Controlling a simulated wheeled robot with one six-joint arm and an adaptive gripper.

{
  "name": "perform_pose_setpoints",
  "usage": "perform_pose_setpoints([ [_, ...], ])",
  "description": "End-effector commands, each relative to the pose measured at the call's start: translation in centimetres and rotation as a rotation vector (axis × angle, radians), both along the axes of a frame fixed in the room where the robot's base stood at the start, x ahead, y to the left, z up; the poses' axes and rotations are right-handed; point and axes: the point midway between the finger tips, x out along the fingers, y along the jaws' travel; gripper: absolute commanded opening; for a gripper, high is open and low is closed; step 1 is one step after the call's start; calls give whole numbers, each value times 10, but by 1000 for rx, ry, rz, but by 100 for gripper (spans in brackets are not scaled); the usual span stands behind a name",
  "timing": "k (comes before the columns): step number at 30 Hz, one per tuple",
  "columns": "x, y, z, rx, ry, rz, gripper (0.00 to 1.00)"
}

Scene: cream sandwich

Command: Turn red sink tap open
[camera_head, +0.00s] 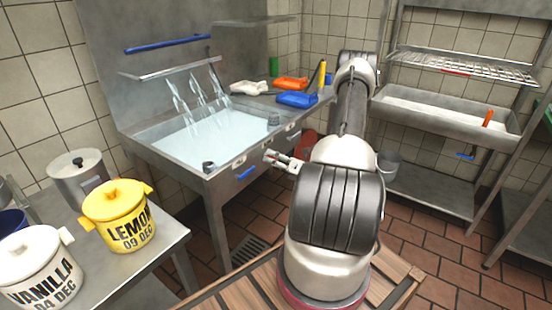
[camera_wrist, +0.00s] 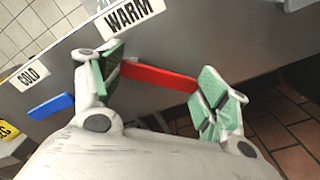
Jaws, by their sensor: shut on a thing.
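The red sink tap (camera_wrist: 165,78) is a flat red lever under the WARM label (camera_wrist: 130,14) in the wrist view. My gripper (camera_wrist: 158,72) has its green-padded fingers at the two ends of the lever, which spans the space between them. In the head view my gripper (camera_head: 278,159) is at the sink's front panel, and the red lever cannot be made out clearly there. The blue tap lever (camera_wrist: 51,106) is left of my gripper, under the COLD label (camera_wrist: 31,73); it also shows in the head view (camera_head: 246,172).
Water streams (camera_head: 197,92) fall into the filled sink basin (camera_head: 171,124). Blue and orange trays (camera_head: 291,84) lie on the sink's right side. Yellow LEMON (camera_head: 119,214) and white VANILLA pots (camera_head: 37,262) stand on the left counter. A metal rack (camera_head: 445,108) stands at right.

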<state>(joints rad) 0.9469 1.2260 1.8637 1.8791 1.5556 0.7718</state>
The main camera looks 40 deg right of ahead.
Motion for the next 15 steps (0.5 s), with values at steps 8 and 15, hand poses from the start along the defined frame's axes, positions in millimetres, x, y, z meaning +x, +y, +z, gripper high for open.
perform_pose_setpoints([
  [8, -1, 4, -6, 245, 81, -4, 32],
  [15, -3, 11, -9, 458, 150, -5, 32],
])
